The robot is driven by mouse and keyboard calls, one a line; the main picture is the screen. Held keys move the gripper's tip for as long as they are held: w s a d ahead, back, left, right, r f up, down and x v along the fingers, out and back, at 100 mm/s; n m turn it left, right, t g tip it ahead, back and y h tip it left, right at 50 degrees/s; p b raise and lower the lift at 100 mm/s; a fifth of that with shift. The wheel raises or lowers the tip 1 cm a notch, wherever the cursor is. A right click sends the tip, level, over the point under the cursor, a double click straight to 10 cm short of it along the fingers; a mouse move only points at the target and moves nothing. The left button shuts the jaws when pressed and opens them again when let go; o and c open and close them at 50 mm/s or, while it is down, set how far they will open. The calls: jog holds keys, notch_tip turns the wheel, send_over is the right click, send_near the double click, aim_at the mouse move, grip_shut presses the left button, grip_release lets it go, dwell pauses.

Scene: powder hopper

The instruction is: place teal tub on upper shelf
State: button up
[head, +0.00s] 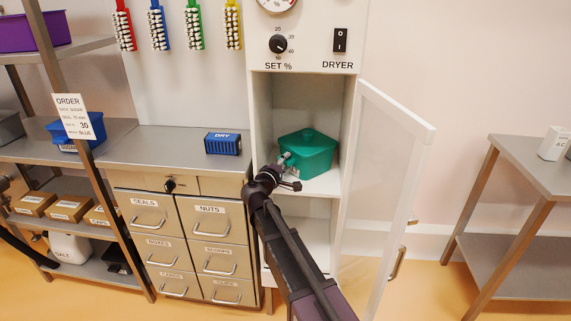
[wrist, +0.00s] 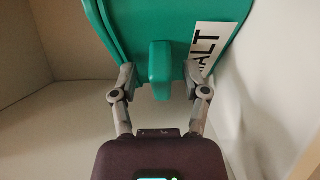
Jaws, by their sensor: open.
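The teal tub (head: 312,155) has a lid and stands on the upper shelf (head: 325,184) inside the open white dryer cabinet. In the wrist view the tub (wrist: 120,25) fills the top, with a teal grip block (wrist: 160,65) on its near side and a white label partly reading "ALT". My gripper (head: 287,163) reaches into the cabinet at the tub's near left side. In the wrist view my gripper (wrist: 161,82) is open, with one finger on each side of the grip block. Small gaps show between block and fingers.
The dryer's clear door (head: 385,180) is swung open to the right. Below the shelf is another compartment (head: 316,235). A steel counter (head: 170,140) with a blue "DRY" box (head: 222,144) is to the left. A steel table (head: 540,165) stands far right.

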jog(key=shift+r, duration=0.1)
jog(key=v, duration=1.2)
dwell(0.7)
